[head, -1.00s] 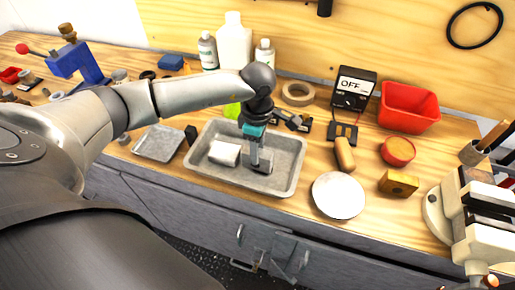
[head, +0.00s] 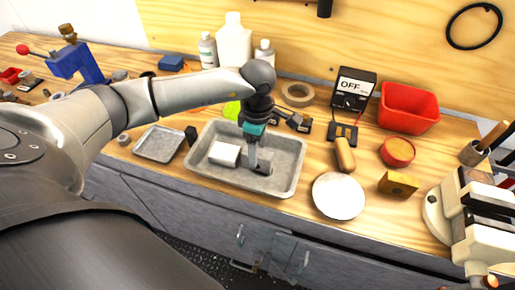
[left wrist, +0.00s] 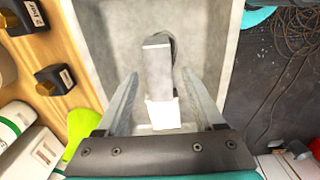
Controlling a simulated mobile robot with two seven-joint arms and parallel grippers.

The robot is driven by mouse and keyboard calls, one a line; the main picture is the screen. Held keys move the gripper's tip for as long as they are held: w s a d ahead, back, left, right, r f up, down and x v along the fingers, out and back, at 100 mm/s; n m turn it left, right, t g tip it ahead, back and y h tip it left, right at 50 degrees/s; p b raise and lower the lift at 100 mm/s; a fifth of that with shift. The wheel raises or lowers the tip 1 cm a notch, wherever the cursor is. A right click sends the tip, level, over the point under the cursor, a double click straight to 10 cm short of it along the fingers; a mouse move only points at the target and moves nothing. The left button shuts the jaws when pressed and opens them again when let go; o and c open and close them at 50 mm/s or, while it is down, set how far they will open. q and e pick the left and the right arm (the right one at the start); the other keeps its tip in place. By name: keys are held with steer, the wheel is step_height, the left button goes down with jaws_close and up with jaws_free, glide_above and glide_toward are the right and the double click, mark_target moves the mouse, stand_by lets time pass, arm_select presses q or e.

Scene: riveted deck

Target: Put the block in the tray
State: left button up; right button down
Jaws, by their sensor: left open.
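The large grey tray (head: 290,183) stands on the wooden bench; it also shows in the left wrist view (left wrist: 98,62). A white block (head: 224,154) lies in its left part and shows low in the left wrist view (left wrist: 162,115). A darker grey block-like piece (head: 262,169) lies on the tray floor at my left gripper (head: 259,166). In the left wrist view the grey piece (left wrist: 158,68) is between the open fingers (left wrist: 160,76), with gaps on both sides. The fingers partly hide it in the head view. My right gripper is out of view.
A smaller metal tray (head: 158,144) is to the left. Bottles (head: 234,42) stand behind. The bench's front edge is close.

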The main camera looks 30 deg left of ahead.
arm_select(q)
step_height(320, 180, up, 12)
steer(key=shift+f, duration=0.25)
stand_by(0.5)
